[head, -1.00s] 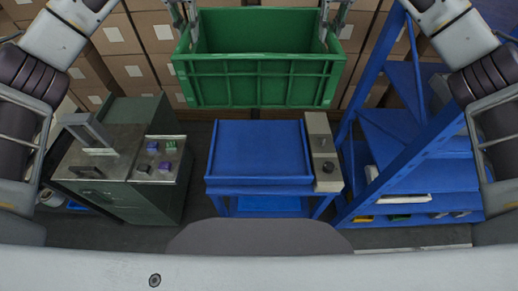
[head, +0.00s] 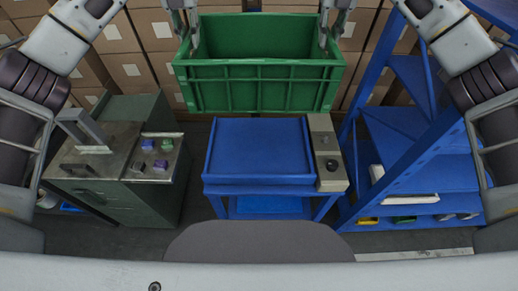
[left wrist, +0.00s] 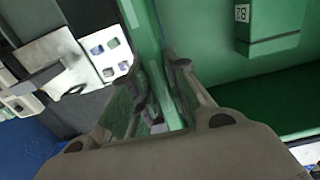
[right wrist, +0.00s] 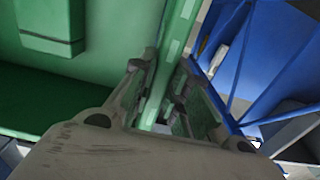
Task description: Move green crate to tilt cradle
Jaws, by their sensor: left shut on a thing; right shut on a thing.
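The green crate (head: 262,84) hangs upright in the air in the head view, held by its two short sides. My left gripper (head: 190,40) is shut on its left wall, and my right gripper (head: 328,35) is shut on its right wall. In the left wrist view the fingers (left wrist: 155,95) straddle the crate's green wall (left wrist: 145,40). In the right wrist view the fingers (right wrist: 170,95) straddle the opposite wall (right wrist: 180,40). The blue tilt cradle (head: 260,148) stands below and nearer to me than the crate, its tray empty. The crate is apart from it.
A grey-green cabinet (head: 150,195) with a metal top and several buttons stands left of the cradle. A control box with a black knob (head: 332,165) is at the cradle's right side. A blue rack (head: 415,165) stands at the right. Stacked cardboard boxes (head: 150,65) line the back.

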